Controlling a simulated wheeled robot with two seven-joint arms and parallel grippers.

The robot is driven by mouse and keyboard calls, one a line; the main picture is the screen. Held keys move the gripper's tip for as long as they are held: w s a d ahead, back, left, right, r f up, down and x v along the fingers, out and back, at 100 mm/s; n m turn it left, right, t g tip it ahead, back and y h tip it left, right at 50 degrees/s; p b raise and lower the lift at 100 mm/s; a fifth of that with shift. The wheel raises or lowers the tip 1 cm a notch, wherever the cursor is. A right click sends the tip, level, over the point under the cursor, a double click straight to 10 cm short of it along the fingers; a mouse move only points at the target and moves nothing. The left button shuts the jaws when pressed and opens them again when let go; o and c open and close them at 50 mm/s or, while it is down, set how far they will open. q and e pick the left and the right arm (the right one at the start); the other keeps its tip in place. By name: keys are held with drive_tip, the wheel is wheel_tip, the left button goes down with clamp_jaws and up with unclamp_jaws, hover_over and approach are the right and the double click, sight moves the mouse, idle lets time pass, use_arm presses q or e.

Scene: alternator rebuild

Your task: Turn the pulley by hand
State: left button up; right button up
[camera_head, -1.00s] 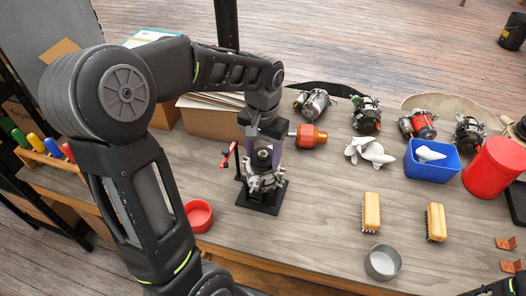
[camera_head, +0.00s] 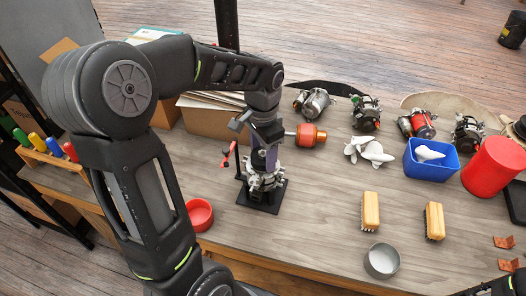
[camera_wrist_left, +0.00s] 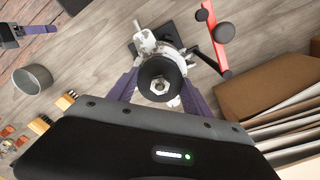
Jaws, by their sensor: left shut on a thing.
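The alternator (camera_head: 264,182) stands upright on a black base plate (camera_head: 262,201) near the middle of the bench. Its round black pulley (camera_wrist_left: 151,72) with a bright centre nut (camera_wrist_left: 159,86) is on top and shows clearly in the left wrist view. My left gripper (camera_wrist_left: 160,84) comes down from above, with its purple fingers on opposite sides of the pulley, shut on it. In the head view the left gripper (camera_head: 264,158) hides most of the pulley. My right gripper (camera_wrist_left: 20,36) shows only partly at the top left of the left wrist view.
A red-handled clamp (camera_wrist_left: 214,38) stands close beside the alternator. An orange cylindrical part (camera_head: 308,136) lies behind it to the right. A red bowl (camera_head: 200,215) is front left. Two brushes (camera_head: 371,211) and a metal cup (camera_head: 381,262) are at right, with bare bench between.

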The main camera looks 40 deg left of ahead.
use_arm(q)
drive_tip(key=o, duration=1.8)
drive_tip(key=shift+r, duration=0.35)
wheel_tip(320, 180, up, 7)
drive_tip(key=shift+r+b, duration=0.1)
drive_tip(key=shift+b, duration=0.4)
